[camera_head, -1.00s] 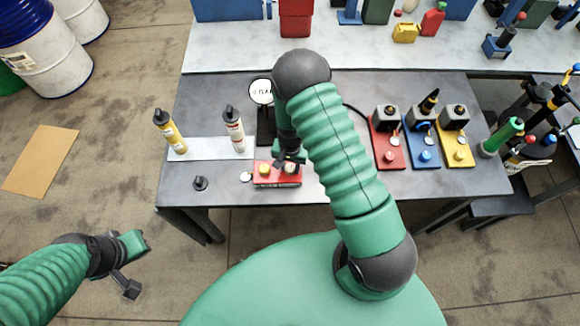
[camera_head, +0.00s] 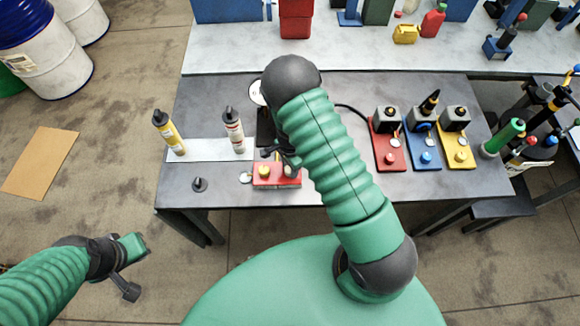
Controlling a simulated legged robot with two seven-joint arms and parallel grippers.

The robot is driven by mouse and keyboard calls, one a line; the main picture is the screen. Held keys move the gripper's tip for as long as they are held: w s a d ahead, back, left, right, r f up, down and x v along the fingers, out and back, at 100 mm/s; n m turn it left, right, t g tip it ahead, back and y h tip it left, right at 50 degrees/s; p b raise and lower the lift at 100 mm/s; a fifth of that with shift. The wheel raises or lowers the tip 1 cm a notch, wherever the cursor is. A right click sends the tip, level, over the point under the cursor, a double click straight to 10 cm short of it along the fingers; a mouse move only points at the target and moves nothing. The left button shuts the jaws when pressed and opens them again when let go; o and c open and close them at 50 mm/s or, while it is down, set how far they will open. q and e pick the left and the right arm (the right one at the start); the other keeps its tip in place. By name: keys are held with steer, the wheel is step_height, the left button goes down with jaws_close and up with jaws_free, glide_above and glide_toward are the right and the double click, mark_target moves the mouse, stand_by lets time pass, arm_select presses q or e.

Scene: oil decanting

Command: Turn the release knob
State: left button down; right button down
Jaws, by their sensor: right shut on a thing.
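A small red unit (camera_head: 276,182) with a yellow button (camera_head: 264,171) on top stands near the front edge of the dark table. My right arm reaches over it from the front. My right gripper (camera_head: 280,157) is just behind and above the red unit, shut on what seems to be its release knob; the gripper and forearm hide most of that knob. A round white gauge (camera_head: 256,91) shows partly behind my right arm. My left gripper (camera_head: 136,268) is open and empty, off the table at the lower left.
A yellow bottle (camera_head: 168,133) and a white bottle (camera_head: 234,130) stand on a pale strip left of the red unit. A black cap (camera_head: 199,184) lies nearby. Red (camera_head: 389,157), blue (camera_head: 423,157) and yellow (camera_head: 461,158) stations stand at the right. The table's front left is mostly clear.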

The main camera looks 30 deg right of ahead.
steer(key=shift+w, duration=0.15)
stand_by(0.3)
steer(key=c, duration=1.3)
jaws_free()
steer(key=o, duration=0.4)
steer(key=shift+c, duration=0.2)
step_height(320, 180, up, 17)
steer(key=b, duration=0.1)
steer(key=shift+f+b, duration=0.15)
steer(key=shift+b, duration=0.15)
